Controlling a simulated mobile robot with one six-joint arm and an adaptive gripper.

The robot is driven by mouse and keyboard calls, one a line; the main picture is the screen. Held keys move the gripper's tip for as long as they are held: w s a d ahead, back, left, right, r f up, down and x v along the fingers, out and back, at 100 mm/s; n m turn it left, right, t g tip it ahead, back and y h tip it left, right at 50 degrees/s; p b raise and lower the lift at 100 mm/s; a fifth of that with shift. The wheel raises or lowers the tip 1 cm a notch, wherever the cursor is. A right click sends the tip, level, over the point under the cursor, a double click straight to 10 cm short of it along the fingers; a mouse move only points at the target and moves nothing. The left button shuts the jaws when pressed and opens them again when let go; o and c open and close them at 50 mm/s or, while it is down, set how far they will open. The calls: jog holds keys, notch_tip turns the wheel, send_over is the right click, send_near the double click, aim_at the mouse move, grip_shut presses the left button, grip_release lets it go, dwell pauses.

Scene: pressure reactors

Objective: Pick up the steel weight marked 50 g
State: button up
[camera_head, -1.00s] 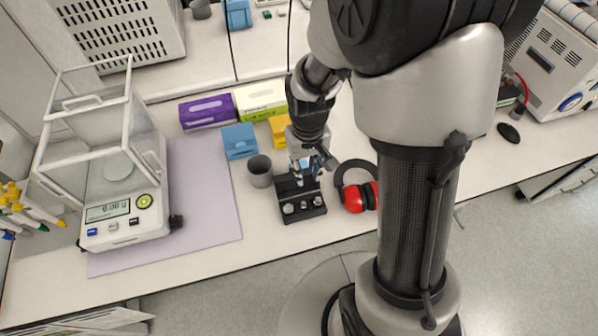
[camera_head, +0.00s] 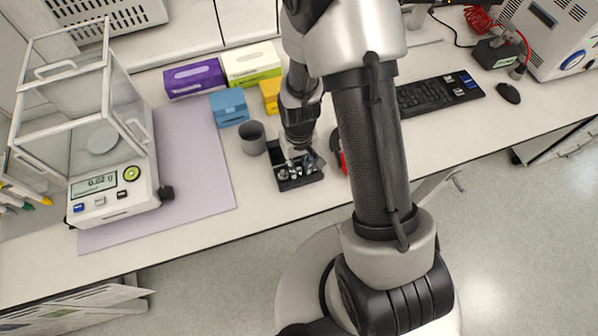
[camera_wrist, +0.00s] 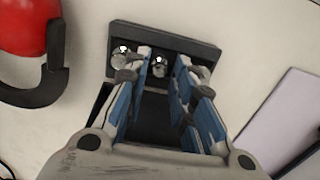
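A black weight block (camera_head: 285,186) stands on the bench with small shiny steel weights in a row; it also shows in the wrist view (camera_wrist: 180,38). In the wrist view one weight (camera_wrist: 122,56) is left of my fingers, a middle weight (camera_wrist: 160,66) stands between them, and a third weight (camera_wrist: 203,72) is partly hidden by the right finger. No markings are legible, so I cannot tell which is 50 g. My gripper (camera_wrist: 164,62) is open, its blue-padded fingers either side of the middle weight, with gaps visible. In the head view my gripper (camera_head: 300,165) is low over the block.
A grey cup (camera_head: 253,138) stands left of the block. Red ear muffs (camera_wrist: 25,28) lie close on its other side. A balance (camera_head: 105,190) sits on a lilac mat (camera_head: 205,190) at left. Blue (camera_head: 229,107) and purple (camera_head: 195,78) boxes stand behind. The bench front is clear.

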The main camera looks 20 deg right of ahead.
jog(key=shift+f, duration=0.6)
jog(key=shift+c, duration=0.5)
grip_shut()
jog(key=shift+r, duration=0.1)
